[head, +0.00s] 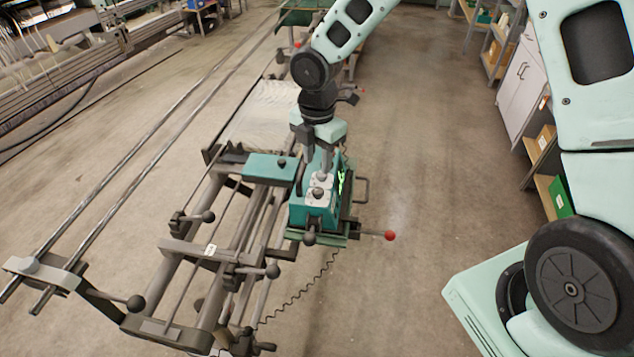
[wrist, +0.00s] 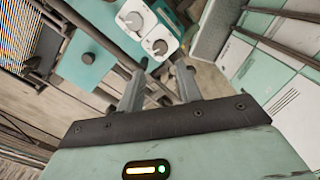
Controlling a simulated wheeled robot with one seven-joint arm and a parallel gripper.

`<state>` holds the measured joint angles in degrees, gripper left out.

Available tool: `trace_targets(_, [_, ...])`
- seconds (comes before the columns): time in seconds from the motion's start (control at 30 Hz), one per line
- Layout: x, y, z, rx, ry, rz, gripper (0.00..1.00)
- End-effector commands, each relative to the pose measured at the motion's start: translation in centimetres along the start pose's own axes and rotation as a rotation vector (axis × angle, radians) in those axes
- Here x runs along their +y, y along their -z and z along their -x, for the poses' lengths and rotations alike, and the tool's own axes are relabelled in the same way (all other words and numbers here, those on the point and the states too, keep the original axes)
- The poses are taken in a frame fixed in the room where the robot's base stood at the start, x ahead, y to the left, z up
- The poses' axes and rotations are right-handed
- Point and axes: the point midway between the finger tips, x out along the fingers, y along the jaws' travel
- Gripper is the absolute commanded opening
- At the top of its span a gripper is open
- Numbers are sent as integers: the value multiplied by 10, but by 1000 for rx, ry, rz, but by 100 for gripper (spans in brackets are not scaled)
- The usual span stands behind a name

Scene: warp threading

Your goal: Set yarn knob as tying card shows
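A teal tying machine (head: 314,212) stands on the frame's right side. On its top are two white dial plates with round grey knobs, one farther (head: 322,177) and one nearer (head: 318,194). Both knobs also show in the wrist view, at upper left (wrist: 133,20) and nearer the fingers (wrist: 160,46). I cannot tell which one is the yarn knob. My gripper (wrist: 161,70) is open, its two fingers apart with nothing seen between them. The nearer knob lies just beyond the fingertips. I cannot make out a tying card or the dial markings.
A flat teal block with a dark knob (head: 270,168) lies left of the machine. A red-ended lever (head: 389,235) sticks out right. Black ball handles (head: 136,303) stand along the frame. Bare floor (head: 420,170) is free to the right, with shelves beyond.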

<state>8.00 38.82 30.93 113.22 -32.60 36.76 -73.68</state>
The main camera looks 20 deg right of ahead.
Motion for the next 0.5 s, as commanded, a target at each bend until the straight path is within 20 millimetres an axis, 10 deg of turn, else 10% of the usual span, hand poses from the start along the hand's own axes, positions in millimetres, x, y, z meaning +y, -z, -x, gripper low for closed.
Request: trace_targets(0.5, [0, 0, -83, 0, 1, -1, 35])
